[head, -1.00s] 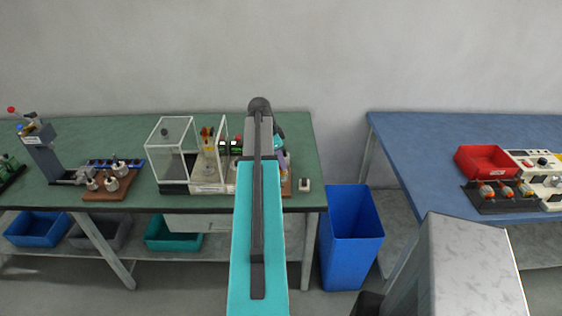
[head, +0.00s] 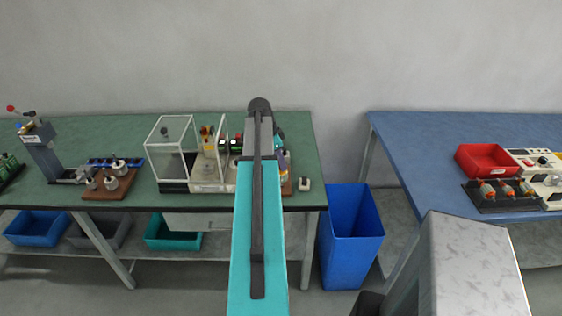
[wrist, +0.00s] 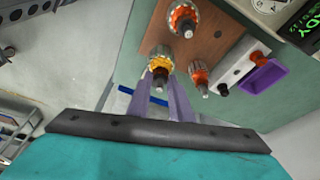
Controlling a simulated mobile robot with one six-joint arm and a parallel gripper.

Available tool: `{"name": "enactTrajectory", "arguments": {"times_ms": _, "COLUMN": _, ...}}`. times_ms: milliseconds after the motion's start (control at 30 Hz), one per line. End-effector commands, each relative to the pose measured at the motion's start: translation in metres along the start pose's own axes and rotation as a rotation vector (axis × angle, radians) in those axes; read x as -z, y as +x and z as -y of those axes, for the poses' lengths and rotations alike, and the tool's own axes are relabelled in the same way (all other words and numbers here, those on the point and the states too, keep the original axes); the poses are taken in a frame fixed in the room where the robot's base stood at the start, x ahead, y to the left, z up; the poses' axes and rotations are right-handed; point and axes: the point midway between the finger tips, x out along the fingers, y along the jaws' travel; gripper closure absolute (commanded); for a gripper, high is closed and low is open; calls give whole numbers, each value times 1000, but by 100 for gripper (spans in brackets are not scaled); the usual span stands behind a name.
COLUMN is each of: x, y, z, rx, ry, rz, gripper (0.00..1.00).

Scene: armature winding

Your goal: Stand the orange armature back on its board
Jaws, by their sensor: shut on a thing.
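In the wrist view, my gripper (wrist: 165,92) is shut on the orange armature (wrist: 160,66), which has a yellow-orange winding and a dark shaft end. It shows at the lower edge of the brown board (wrist: 222,22). I cannot tell whether it touches the board. Two other armatures with red-orange parts stand on the board, one above it (wrist: 183,18) and one to its right (wrist: 198,74). In the head view my arm hides most of the gripper and the board; a strip of the board (head: 287,189) shows right of the arm.
A purple tray (wrist: 262,76) lies right of the board in the wrist view. In the head view, a clear-walled case (head: 172,150) stands on the green table (head: 90,128), left of my arm. A blue bin (head: 352,240) stands on the floor between the tables.

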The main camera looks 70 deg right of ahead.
Motion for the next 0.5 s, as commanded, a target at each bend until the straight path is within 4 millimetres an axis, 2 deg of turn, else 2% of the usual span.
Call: {"name": "enactTrajectory", "arguments": {"times_ms": 500, "x": -2, "y": 8, "z": 0, "rx": 1, "ry": 1, "rz": -1, "gripper": 100}}
